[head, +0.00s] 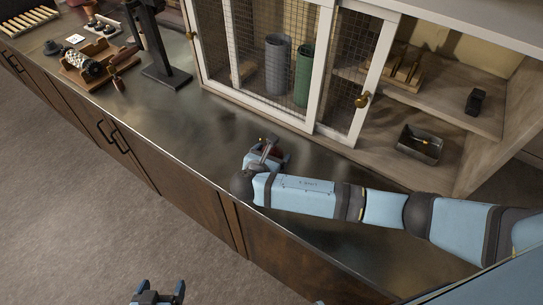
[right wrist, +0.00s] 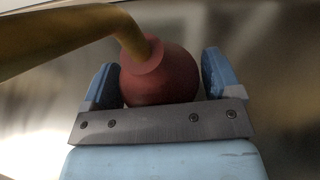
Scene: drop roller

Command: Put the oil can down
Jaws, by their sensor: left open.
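The oil can (right wrist: 160,82) has a rounded red body and a long brass-yellow spout (right wrist: 60,40) running to the upper left of the right wrist view. It sits between the two blue fingers of my right gripper (right wrist: 160,75), which appear to press on both its sides. In the head view my right gripper (head: 266,156) is low over the metal counter, and only a little of the can's dark red shows there. Whether the can's base touches the counter is hidden. My left gripper (head: 158,294) is open and empty, over the floor at the bottom edge.
The metal counter (head: 190,125) is clear in front of the mesh-door cabinet (head: 322,70), around my right gripper. Grey and green rolls stand behind the mesh. Its open right part holds a small metal tray (head: 420,145). A dark stand (head: 165,75) and a wooden rack (head: 85,65) stand further left.

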